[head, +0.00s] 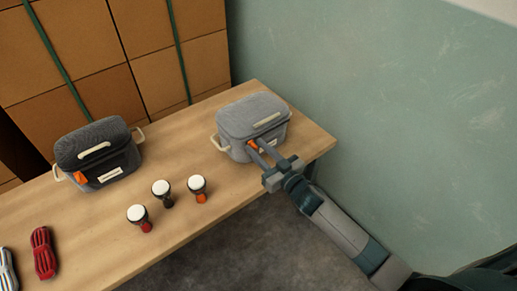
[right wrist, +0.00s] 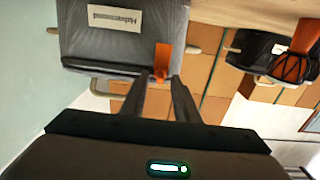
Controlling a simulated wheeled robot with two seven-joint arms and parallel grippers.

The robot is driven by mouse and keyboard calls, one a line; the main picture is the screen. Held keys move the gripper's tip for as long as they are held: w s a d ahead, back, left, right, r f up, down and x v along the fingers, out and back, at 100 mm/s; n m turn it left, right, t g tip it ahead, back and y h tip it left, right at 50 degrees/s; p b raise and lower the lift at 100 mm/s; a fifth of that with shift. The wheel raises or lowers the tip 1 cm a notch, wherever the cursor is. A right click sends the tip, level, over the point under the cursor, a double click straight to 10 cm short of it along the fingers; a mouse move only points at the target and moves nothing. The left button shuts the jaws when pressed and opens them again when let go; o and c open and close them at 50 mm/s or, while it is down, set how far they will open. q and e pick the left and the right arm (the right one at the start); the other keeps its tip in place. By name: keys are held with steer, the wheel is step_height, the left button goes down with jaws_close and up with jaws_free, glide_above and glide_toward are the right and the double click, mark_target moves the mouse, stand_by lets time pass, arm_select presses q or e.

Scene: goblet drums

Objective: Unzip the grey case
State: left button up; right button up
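The grey case (head: 252,118), a soft box with a pale lid handle and an orange zip pull (head: 252,143), stands at the far right end of the table. My right gripper (head: 258,147) reaches its front at the pull. In the right wrist view the case (right wrist: 85,40) shows a name label, and the orange pull (right wrist: 162,55) hangs with its end between my right fingertips (right wrist: 161,77). The fingers look apart, with small gaps beside the pull. The zip line is mostly hidden, and the lid looks down. My left gripper is not in view.
A darker case (head: 98,155) stands at the left on the wooden table (head: 190,225). Several small white-topped goblet drums (head: 161,190) stand mid-table. A red rope bundle (head: 43,252) lies at the left. Cardboard boxes (head: 110,50) are stacked behind; a green wall is at the right.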

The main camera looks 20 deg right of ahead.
jaws_close()
steer(key=shift+d, duration=0.15)
